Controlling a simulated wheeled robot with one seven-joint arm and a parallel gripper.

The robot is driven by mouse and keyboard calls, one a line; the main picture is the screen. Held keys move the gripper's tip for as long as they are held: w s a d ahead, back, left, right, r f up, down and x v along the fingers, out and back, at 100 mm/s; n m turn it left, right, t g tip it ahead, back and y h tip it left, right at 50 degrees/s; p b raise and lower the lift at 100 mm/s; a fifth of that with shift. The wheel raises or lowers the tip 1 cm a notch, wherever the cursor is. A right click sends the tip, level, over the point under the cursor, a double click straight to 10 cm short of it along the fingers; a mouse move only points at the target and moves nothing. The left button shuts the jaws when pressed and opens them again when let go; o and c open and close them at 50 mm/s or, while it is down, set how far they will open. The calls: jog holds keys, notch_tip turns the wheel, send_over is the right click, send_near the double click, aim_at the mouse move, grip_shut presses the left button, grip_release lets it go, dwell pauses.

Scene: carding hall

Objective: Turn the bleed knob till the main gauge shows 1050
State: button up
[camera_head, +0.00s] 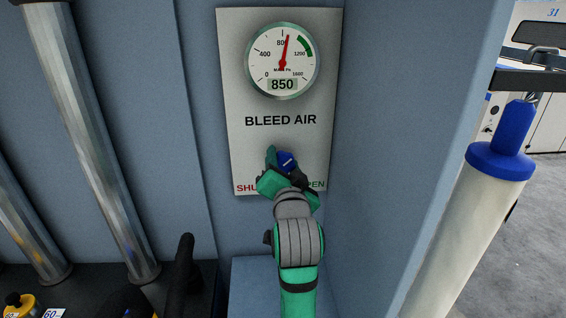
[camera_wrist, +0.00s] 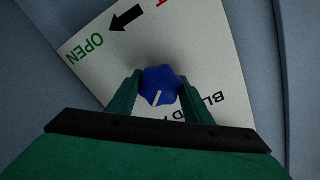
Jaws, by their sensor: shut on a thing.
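The main gauge (camera_head: 282,60) is a round dial at the top of a white panel (camera_head: 240,110) marked BLEED AIR. Its digital readout shows 850, and its red needle points a little past 800. A green band lies on the dial near 1200. The blue bleed knob (camera_head: 286,160) is low on the panel, between the words SHUT and OPEN, which my arm partly covers. In the wrist view the knob (camera_wrist: 159,86) has a white pointer line and sits between my two green fingers. My gripper (camera_wrist: 160,92) is shut on the knob.
The panel is in a blue-grey recess with a wall (camera_head: 400,120) close on its right. A cream cylinder with a blue end (camera_head: 502,150) stands farther right. Metal rollers (camera_head: 95,140) and a dark handle (camera_head: 182,270) are at the left.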

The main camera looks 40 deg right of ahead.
jog(key=shift+s+n, duration=0.1)
jog(key=shift+n, duration=0.2)
jog(key=n, duration=0.5)
jog(key=shift+n, duration=0.4)
jog(key=n, duration=0.5)
jog(key=shift+a, duration=0.1)
jog(key=n, duration=0.4)
jog(key=shift+n, duration=0.4)
jog(key=n, duration=0.2)
jog(key=shift+n, duration=0.4)
jog(key=n, duration=0.5)
jog(key=shift+a+f, duration=0.1)
jog(key=shift+n, duration=0.3)
jog(key=o, duration=1)
